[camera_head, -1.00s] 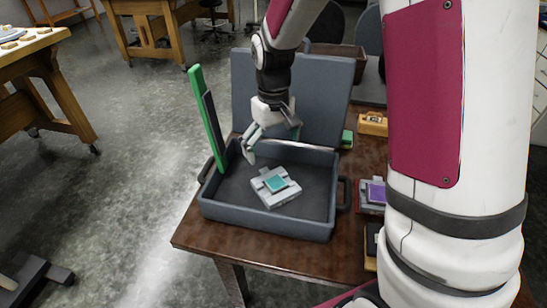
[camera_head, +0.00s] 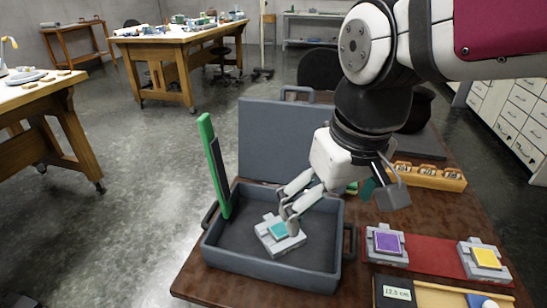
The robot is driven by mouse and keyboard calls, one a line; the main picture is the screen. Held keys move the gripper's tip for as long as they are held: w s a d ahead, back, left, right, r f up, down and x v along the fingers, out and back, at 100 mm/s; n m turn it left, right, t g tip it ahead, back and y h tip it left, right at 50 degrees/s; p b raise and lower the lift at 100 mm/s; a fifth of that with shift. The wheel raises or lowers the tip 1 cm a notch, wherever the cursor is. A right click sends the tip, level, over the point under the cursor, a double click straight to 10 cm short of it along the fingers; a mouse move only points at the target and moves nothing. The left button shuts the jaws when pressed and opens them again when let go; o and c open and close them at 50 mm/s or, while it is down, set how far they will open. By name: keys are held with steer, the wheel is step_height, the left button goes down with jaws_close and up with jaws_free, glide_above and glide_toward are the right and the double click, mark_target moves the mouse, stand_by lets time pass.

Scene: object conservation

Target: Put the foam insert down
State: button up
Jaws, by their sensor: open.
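A grey block with a teal square on top (camera_head: 279,233) lies flat in the open dark grey case (camera_head: 268,277). No piece is clearly recognisable as the foam insert; a tall green-edged dark panel (camera_head: 214,165) stands upright at the case's left side. My gripper (camera_head: 343,207) is open, with its fingers spread wide. Its left finger hangs over the block's right side and covers part of it; I cannot tell whether they touch. Its right finger is outside the case, to the right. A small teal patch shows between the fingers. I see nothing clasped.
The case lid (camera_head: 275,140) stands raised behind. To the right, a purple-topped block (camera_head: 387,243) and a yellow-topped block (camera_head: 486,258) sit on a red mat (camera_head: 432,255). An orange rack (camera_head: 430,177) is at the back right. A "12.5 cm" label (camera_head: 397,293) is in front.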

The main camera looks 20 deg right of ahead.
steer(key=s, duration=0.6)
steer(key=shift+s+t, duration=0.3)
